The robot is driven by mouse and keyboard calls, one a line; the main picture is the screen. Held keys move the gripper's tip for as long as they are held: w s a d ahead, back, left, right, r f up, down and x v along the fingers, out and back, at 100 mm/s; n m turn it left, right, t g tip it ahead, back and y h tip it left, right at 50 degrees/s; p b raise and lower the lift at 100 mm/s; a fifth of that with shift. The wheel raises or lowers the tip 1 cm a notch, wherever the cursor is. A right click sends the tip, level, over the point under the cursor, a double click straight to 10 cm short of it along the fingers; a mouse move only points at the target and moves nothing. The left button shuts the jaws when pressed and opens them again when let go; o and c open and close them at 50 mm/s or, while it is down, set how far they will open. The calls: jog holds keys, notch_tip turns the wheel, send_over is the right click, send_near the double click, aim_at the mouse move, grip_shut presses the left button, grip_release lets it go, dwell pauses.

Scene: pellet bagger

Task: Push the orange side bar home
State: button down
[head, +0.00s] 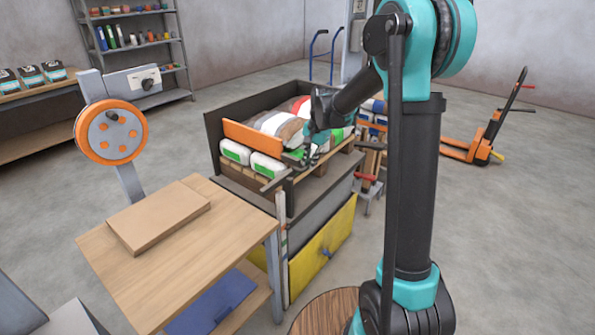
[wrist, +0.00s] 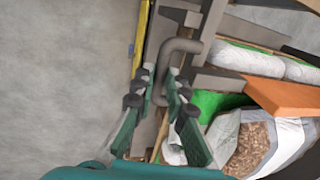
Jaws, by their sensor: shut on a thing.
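The orange side bar (head: 252,137) lies along the left front of the dark open-topped bin (head: 212,135), above white-and-green bags. In the wrist view the bar (wrist: 288,98) shows at the right, apart from my fingers. My gripper (wrist: 160,88) is shut on a grey bent handle (wrist: 180,46), whose curved end rises between the fingertips. In the head view my gripper (head: 314,145) is at the bin's front right corner, to the right of the orange bar. Its fingers are small and partly hidden there. I cannot tell what the handle joins to.
Bags of pellets (wrist: 252,142) fill the bin close to my gripper's right in the wrist view. A wooden table (head: 150,275) with a cardboard piece (head: 158,215) stands at the left front. A yellow panel (head: 320,250) is below the bin. The floor at the right is mostly open.

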jog(key=shift+w+d, duration=0.7)
jog(key=shift+w, duration=0.2)
jog(key=shift+w+d, duration=0.65)
jog(key=shift+w, duration=0.2)
jog(key=c, duration=1.6)
grip_release()
jog(key=shift+d, duration=0.1)
jog(key=shift+c, duration=0.2)
jog(key=shift+o, duration=0.5)
notch_tip(320, 180, up, 12)
jog(key=s+d, duration=0.1)
jog(key=shift+s+d, duration=0.25)
jog(key=shift+d, duration=0.1)
jog(key=shift+f, duration=0.1)
jog(key=s+d+f+n+t, duration=0.1)
jog(key=s+f, duration=0.4)
jog(key=s, duration=0.5)
jog(key=s+d+f+n+t+h, duration=0.1)
jog(key=s+d+f+n, duration=0.3)
jog(key=s, duration=0.7)
jog(key=s+d+f+n, duration=0.2)
jog(key=s+d+f, duration=0.2)
jog(key=s+f, duration=0.4)
jog(key=s, duration=0.3)
jog(key=shift+d+f+n+t+h, duration=0.25)
jog(key=shift+d+n+t+h, duration=0.05)
jog(key=shift+d+t+h, duration=0.1)
